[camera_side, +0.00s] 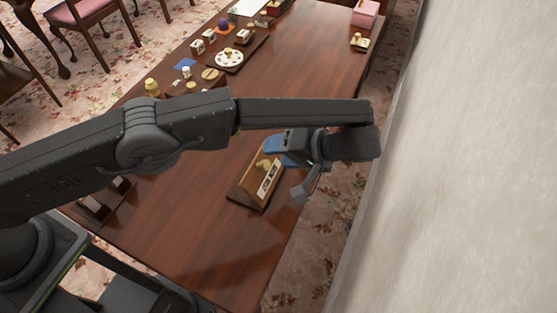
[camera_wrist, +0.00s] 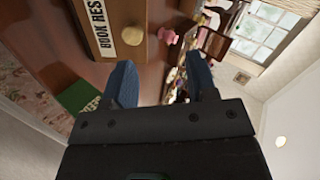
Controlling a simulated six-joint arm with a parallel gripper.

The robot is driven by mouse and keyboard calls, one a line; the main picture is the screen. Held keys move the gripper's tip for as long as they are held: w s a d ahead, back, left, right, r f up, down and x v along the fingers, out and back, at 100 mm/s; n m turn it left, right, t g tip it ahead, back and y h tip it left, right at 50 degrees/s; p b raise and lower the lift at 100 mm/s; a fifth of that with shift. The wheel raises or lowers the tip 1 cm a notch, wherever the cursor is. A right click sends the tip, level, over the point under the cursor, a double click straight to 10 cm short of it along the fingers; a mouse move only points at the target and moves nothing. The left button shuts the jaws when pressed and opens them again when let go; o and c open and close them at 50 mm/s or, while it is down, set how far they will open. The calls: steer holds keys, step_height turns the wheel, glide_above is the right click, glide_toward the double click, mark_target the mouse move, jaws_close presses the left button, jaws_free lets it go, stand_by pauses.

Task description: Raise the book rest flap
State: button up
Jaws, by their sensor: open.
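The book rest (camera_side: 258,190) is a brown wooden stand on a dark base near the right edge of the long table. A white label and a pale yellow knob (camera_side: 263,164) show on it, the knob close to my gripper. In the wrist view, the flap (camera_wrist: 85,8) carries the white label "BOOK RES", cut off by the frame, and the round knob (camera_wrist: 132,35) stands out beyond the label. My gripper (camera_side: 277,151) has blue fingers spread apart with nothing between them. In the wrist view, the knob lies ahead of the left finger, apart from my gripper (camera_wrist: 160,62).
A green item with lettering (camera_wrist: 80,98) shows at lower left in the wrist view. Several small objects and a round white dial (camera_side: 229,58) stand farther along the table. A pink box (camera_side: 365,12) is at the far end. A pale wall (camera_side: 470,150) rises at right.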

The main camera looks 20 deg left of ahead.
steer(key=shift+r, duration=1.4)
steer(key=shift+c, duration=0.5)
